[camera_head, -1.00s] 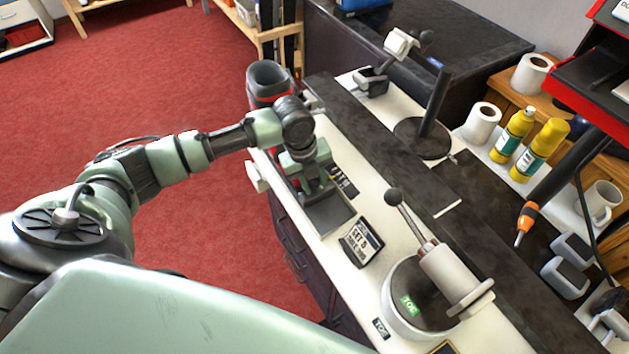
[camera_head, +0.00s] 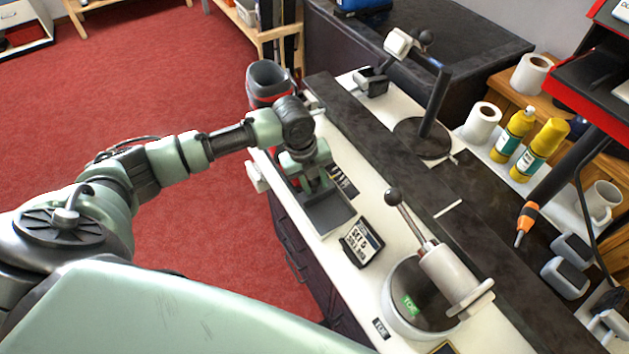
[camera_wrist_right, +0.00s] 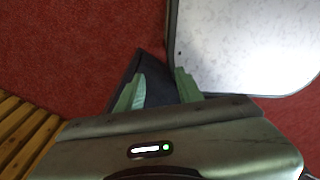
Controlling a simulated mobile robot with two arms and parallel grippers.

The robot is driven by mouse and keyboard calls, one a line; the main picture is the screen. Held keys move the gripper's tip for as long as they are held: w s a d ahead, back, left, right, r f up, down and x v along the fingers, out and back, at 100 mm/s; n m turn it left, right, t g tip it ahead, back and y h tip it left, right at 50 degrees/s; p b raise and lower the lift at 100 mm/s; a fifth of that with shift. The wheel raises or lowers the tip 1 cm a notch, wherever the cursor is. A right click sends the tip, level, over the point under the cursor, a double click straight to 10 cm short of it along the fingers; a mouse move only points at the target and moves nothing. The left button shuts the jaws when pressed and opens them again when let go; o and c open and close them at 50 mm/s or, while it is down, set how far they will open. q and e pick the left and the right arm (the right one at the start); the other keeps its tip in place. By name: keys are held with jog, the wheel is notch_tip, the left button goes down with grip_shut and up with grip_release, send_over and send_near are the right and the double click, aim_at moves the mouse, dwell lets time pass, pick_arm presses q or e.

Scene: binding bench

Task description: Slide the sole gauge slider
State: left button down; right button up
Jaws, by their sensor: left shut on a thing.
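The sole gauge (camera_head: 330,213) is a dark grey, shallow tray-like fixture on the white bench top, left of the bench middle in the head view. My left gripper (camera_head: 315,183) points down over the far part of its bed. It is shut on the slider, which the fingers and wrist mostly hide. The near part of the bed is bare.
A label block (camera_head: 361,243) stands close to the gauge's near end. A round fixture (camera_head: 408,310) with a knobbed lever is further right. A black post (camera_head: 434,105) stands behind. In the right wrist view, a pale panel (camera_wrist_right: 245,45) lies close to the right finger.

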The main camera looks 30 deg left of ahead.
pick_arm(q)
jog(key=s+d+p, duration=0.1)
jog(key=d, duration=0.1)
jog(key=s+d+p, duration=0.1)
jog(key=d, duration=0.1)
jog(key=s+d+p, duration=0.2)
jog(key=shift+d+r, duration=0.15)
jog(key=shift+d, duration=0.15)
jog(key=shift+s+d, duration=0.1)
jog(key=shift+d, duration=0.15)
jog(key=shift+f, duration=0.2)
jog(key=shift+a, duration=0.1)
jog(key=c, duration=1.1)
grip_release()
jog(key=shift+o, duration=0.2)
jog(key=shift+r, duration=0.1)
